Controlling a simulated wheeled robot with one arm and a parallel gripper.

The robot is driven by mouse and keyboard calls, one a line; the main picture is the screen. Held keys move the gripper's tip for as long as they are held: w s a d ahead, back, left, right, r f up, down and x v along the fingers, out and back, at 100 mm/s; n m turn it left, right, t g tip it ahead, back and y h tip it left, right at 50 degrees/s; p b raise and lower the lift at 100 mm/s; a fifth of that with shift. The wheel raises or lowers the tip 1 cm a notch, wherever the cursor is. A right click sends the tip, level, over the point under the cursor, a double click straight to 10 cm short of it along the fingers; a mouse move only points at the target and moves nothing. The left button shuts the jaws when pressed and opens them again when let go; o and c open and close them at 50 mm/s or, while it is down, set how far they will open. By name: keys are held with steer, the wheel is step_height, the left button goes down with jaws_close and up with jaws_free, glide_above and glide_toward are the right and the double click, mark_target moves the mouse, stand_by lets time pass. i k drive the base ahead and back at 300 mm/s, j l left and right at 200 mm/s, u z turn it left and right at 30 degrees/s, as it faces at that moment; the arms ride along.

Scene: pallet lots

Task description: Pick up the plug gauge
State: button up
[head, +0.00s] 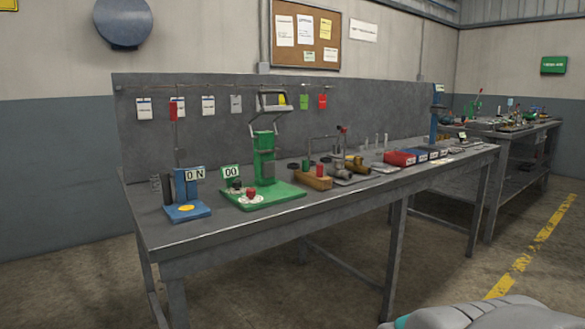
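Many small tools stand on a long grey workbench (330,207). I cannot tell for certain which one is the plug gauge. Near the middle, a wooden block (314,181) holds a red-topped piece (320,170) and other small dark parts. Right of it are brass-coloured cylindrical pieces (355,164) and several thin upright pins (376,141) that are too small to make out. My gripper is not in view; only a grey and teal part of my own body shows at the bottom right.
A blue force stand (187,210) and a green press (264,170) stand on the bench's left half. Red (399,158) and blue bins line its right half. A second cluttered bench (530,128) stands behind at right. Floor in front is clear, with a yellow line (522,263).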

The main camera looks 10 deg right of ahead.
mark_target(305, 162)
steer(key=i+l+u, duration=0.25)
steer(key=u, duration=0.2)
steer(key=i+l+u, duration=0.25)
steer(key=l+u, duration=0.25)
steer(key=i+l+u, duration=0.15)
steer(key=l+u, duration=0.3)
steer(key=k+l+u, duration=0.2)
steer(key=i+j, duration=0.1)
steer(key=i+j+z, duration=0.15)
steer(key=j, duration=0.2)
steer(key=l, duration=0.2)
steer(key=k, duration=0.05)
